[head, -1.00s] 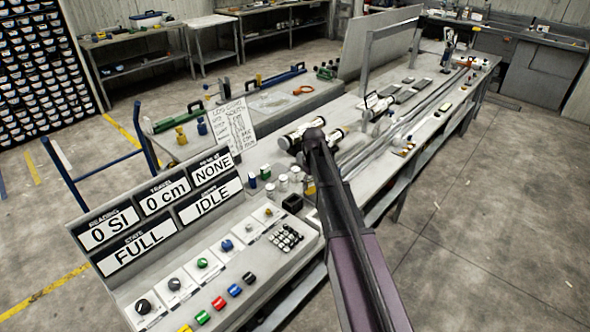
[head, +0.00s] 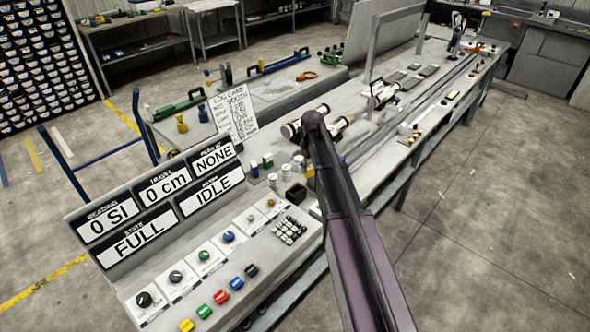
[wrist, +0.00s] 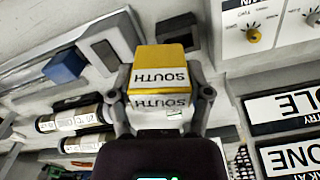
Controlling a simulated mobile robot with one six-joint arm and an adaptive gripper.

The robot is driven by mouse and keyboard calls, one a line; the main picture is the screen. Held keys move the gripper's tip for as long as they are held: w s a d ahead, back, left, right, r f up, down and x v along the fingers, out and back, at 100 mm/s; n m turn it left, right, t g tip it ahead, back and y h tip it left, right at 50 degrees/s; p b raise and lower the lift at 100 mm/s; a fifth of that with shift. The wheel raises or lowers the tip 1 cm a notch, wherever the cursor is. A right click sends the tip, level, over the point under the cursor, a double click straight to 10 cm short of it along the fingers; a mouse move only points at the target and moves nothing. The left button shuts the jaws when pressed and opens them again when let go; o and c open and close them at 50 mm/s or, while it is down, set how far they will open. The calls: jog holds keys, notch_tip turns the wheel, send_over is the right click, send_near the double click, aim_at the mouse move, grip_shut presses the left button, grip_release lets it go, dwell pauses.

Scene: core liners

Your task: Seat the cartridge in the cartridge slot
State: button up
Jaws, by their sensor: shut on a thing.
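My gripper (wrist: 160,98) is shut on a yellow cartridge (wrist: 165,58) with white SOUTH labels, which read upside down in the wrist view. The fingers press on its two sides, and its lower end is hidden. A dark block (wrist: 171,30) shows just beyond the cartridge and is partly covered by it. A grey block with a dark recess (wrist: 104,54) is to the left. I cannot tell which of these is the cartridge slot. A black box (head: 296,192) stands on the console near the keypad.
A display panel (head: 160,207) reads FULL and IDLE. The console's knobs and coloured buttons (head: 220,297) lie before it. Two core liners (wrist: 75,120) lie left of the gripper. A blue block (wrist: 65,66) is near the grey block. White cylinders (head: 286,172) stand by the black box.

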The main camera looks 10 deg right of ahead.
jog(key=w+a+f+n+b, duration=0.2)
jog(key=w+a+n, duration=0.1)
jog(key=a, duration=0.1)
jog(key=shift+a+f, duration=0.25)
jog(key=shift+f, duration=0.15)
jog(key=shift+s, duration=0.1)
jog(key=shift+f, duration=0.1)
jog(key=b, duration=0.6)
send_over(296, 186)
jog(key=s, duration=0.2)
jog(key=shift+a+f, duration=0.15)
jog(key=shift+f, duration=2.65)
jog(key=shift+f+b, duration=1.85)
jog(key=shift+b, duration=0.05)
jog(key=o, duration=1.3)
